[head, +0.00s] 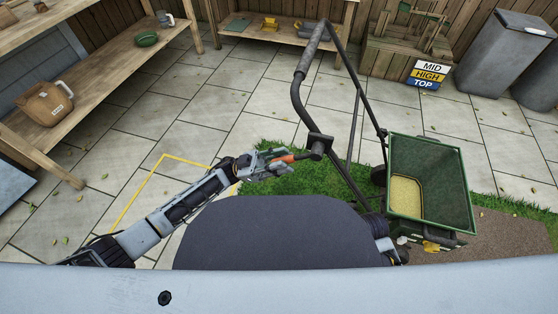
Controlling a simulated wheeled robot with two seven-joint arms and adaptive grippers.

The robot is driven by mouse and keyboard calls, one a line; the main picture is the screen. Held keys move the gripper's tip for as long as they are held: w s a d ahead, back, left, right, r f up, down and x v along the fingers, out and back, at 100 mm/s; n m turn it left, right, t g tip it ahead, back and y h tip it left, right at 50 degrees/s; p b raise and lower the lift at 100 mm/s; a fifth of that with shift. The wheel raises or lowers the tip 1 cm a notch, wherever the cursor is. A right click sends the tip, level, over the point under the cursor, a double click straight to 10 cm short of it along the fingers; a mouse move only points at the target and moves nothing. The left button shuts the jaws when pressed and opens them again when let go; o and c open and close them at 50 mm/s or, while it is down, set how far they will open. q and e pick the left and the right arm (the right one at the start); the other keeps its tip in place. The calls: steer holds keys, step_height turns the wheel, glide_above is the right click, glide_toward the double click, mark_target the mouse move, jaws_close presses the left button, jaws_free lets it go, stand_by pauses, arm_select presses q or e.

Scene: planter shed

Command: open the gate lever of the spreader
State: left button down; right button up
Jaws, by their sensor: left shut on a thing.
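The spreader has a green hopper (432,146) with yellowish grains inside and a bent black push handle (302,100) with a grey grip. The gate lever (286,158), with an orange grip, sticks out to the left from a black bracket (318,146) on the handle. My left gripper (279,159) reaches in from the left and is shut on the lever's orange grip. Its fingers cover part of the lever. Part of my right arm shows at the hopper's lower left; its gripper cannot be made out. The gate under the hopper is hidden.
A sign reading MID, HIGH, TOP (427,74) stands by a wooden crate at the back. Grey bins (500,60) stand at the back right. A wooden shelf on the left holds a brown jug (44,103). Paving between them is mostly clear.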

arm_select(q)
steer(key=c, duration=1.3)
jaws_free()
steer(key=shift+d+f, duration=0.1)
steer(key=shift+o, duration=0.5)
steer(key=shift+a+f, duration=0.2)
steer(key=v, duration=1.1)
steer(key=shift+a+f, duration=0.15)
steer(key=shift+f, duration=0.05)
steer(key=shift+w, duration=0.1)
